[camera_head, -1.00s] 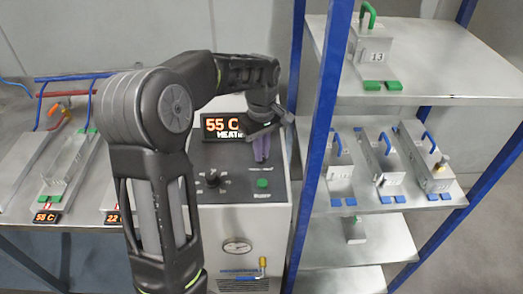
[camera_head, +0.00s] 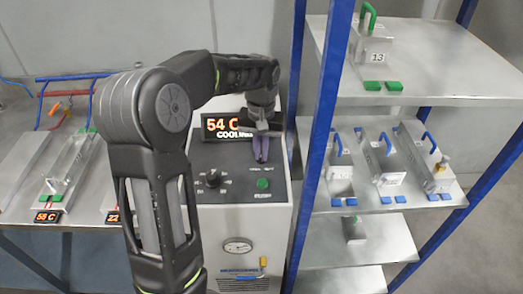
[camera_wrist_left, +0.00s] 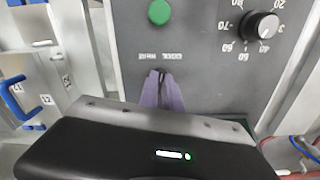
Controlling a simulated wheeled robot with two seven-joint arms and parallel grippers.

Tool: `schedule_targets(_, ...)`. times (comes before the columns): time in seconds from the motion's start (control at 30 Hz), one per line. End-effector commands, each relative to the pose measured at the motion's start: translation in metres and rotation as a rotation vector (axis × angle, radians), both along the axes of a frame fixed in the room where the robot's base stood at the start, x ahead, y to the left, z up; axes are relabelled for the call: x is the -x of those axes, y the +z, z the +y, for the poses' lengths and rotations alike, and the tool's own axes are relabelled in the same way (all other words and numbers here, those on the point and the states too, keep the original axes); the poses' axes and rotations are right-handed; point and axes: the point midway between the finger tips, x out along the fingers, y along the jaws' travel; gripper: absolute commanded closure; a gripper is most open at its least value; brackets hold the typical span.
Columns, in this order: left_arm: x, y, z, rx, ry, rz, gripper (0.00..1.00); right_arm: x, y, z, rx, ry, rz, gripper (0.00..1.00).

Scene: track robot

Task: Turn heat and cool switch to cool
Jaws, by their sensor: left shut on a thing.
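The control box (camera_head: 240,212) stands in the middle of the head view. Its display (camera_head: 228,126) reads 54 C and what looks like COOLING. My left gripper (camera_head: 261,158) points down at the panel just right of the display, its purple fingertips close together. In the left wrist view the gripper (camera_wrist_left: 162,88) is at the panel by small upside-down lettering. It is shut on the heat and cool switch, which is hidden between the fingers. My right gripper is in neither view.
A black dial (camera_head: 213,179) and a green button (camera_head: 263,184) sit on the panel in front of the gripper. A blue-framed shelf (camera_head: 322,130) with metal boxes stands close on the right. A table (camera_head: 20,215) with metal trays is at left.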

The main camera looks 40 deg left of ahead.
Motion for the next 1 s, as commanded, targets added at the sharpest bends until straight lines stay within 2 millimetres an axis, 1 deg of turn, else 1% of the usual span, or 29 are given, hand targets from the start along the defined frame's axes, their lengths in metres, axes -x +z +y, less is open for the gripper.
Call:
schedule_targets(0.2,-0.0001,0.0006,0.0005,0.000,-0.185,-0.001,1.00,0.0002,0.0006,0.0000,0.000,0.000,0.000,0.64)
schedule_targets(0.43,-0.0001,0.0006,0.0008,0.000,-0.324,-0.001,1.00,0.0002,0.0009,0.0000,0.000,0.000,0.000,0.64)
schedule_targets(0.7,-0.0001,0.0005,0.0012,-0.001,-0.390,-0.001,1.00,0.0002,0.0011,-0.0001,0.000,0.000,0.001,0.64)
schedule_targets(1.0,-0.0002,0.0005,0.0012,-0.002,-0.395,-0.002,1.00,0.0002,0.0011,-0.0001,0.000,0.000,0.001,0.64)
